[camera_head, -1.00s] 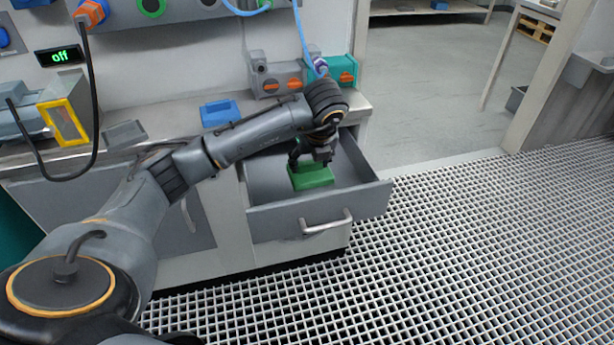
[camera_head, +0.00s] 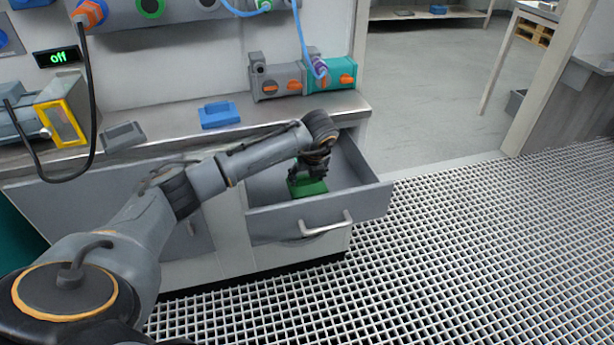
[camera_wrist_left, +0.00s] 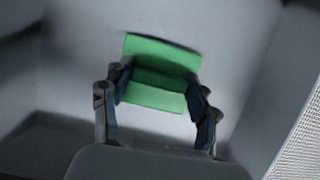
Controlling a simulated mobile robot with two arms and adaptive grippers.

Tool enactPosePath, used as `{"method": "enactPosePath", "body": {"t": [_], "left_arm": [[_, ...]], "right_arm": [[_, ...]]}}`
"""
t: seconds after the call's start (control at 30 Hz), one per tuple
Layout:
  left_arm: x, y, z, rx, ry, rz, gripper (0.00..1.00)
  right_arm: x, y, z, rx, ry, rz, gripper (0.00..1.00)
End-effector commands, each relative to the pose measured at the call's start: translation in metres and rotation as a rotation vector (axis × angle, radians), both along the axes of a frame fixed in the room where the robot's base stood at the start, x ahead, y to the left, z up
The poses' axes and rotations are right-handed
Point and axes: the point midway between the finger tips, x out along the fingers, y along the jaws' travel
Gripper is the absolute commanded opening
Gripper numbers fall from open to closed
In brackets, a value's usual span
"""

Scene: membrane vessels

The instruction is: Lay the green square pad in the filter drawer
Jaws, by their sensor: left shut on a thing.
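The green square pad (camera_head: 308,188) is inside the open filter drawer (camera_head: 320,215), near the drawer's middle. My left gripper (camera_head: 308,172) reaches down into the drawer and is shut on the pad. In the left wrist view the pad (camera_wrist_left: 158,77) sits between the two fingers (camera_wrist_left: 156,97), with the grey drawer floor (camera_wrist_left: 75,70) around it. I cannot tell whether the pad touches the floor. The gripper's wrist partly hides the pad in the head view. My right gripper is not in view.
A blue block with a handle (camera_head: 219,114) and a grey one (camera_head: 123,136) sit on the counter (camera_head: 165,140). Grey (camera_head: 277,80) and teal (camera_head: 333,75) units with orange knobs stand at the back. The drawer's front wall and handle (camera_head: 325,225) stick out over the grated floor.

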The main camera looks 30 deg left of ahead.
Motion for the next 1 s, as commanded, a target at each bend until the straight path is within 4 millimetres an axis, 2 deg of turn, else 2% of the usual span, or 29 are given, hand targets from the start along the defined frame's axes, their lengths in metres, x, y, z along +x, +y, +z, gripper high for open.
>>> {"method": "enactPosePath", "body": {"t": [0.03,0.07,0.17,0.57,0.67,0.8,1.0], "left_arm": [[0.000,0.000,-0.001,0.000,0.000,0.000,0.28],[0.000,0.000,-0.001,0.000,0.000,0.000,0.61],[0.000,0.000,0.000,0.000,0.000,0.000,0.82],[0.000,0.000,0.003,0.000,-0.001,0.000,0.82],[-0.002,-0.004,0.014,0.000,-0.003,-0.001,0.82],[-0.009,-0.012,0.041,0.000,-0.006,-0.002,0.82],[-0.020,-0.025,0.080,0.000,-0.004,-0.002,0.82]], "right_arm": [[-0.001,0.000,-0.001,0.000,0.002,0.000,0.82],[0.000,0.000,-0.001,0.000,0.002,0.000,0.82],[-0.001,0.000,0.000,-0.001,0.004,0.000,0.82],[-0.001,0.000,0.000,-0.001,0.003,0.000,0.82],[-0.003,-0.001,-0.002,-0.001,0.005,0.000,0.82],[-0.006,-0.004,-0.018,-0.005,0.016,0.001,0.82],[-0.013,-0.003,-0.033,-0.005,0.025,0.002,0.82]]}}
